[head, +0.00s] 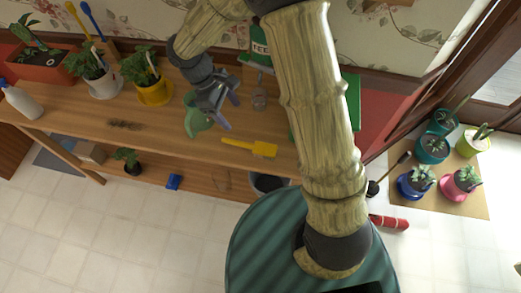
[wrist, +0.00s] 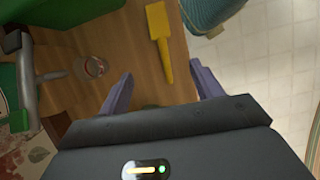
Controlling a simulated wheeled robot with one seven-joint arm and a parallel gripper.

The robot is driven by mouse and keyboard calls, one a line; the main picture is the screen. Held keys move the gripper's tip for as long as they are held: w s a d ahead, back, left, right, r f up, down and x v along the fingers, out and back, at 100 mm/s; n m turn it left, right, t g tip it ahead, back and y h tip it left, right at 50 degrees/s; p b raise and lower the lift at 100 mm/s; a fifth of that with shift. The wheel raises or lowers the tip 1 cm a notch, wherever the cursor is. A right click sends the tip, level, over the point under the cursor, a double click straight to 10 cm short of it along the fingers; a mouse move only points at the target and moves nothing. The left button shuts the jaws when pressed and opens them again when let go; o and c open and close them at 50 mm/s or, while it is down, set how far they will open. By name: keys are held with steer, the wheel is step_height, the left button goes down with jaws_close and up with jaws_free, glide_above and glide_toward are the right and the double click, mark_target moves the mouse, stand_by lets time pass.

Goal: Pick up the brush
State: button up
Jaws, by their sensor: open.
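The yellow brush (head: 250,147) lies flat on the wooden table near its front edge, with its handle pointing left and its wide head to the right. In the wrist view the brush (wrist: 158,25) has its wide head at the top and its handle running down toward the gap between my fingers. My gripper (head: 228,111) is above the table, a little behind and left of the brush. Its two purple fingers (wrist: 162,70) are spread apart with nothing held. The brush appears to lie below the fingertips, not touching them.
A green object (head: 196,120) sits by my gripper. A glass jar (head: 259,98) stands behind the brush. Potted plants (head: 153,88) and a spray bottle (head: 20,102) are at the left. A dark bucket (head: 268,184) stands under the table edge. Bare tabletop lies left of the brush.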

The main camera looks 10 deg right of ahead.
steer(key=p, duration=0.2)
glide_toward(251, 144)
steer(key=x, duration=0.5)
steer(key=shift+s+d+r, duration=0.1)
steer(key=shift+d, duration=0.15)
steer(key=shift+f, duration=0.2)
steer(key=shift+a+p+x, duration=0.2)
steer(key=shift+p+x, duration=0.3)
steer(key=shift+x, duration=2.05)
steer(key=shift+f, duration=0.1)
steer(key=c, duration=1.2)
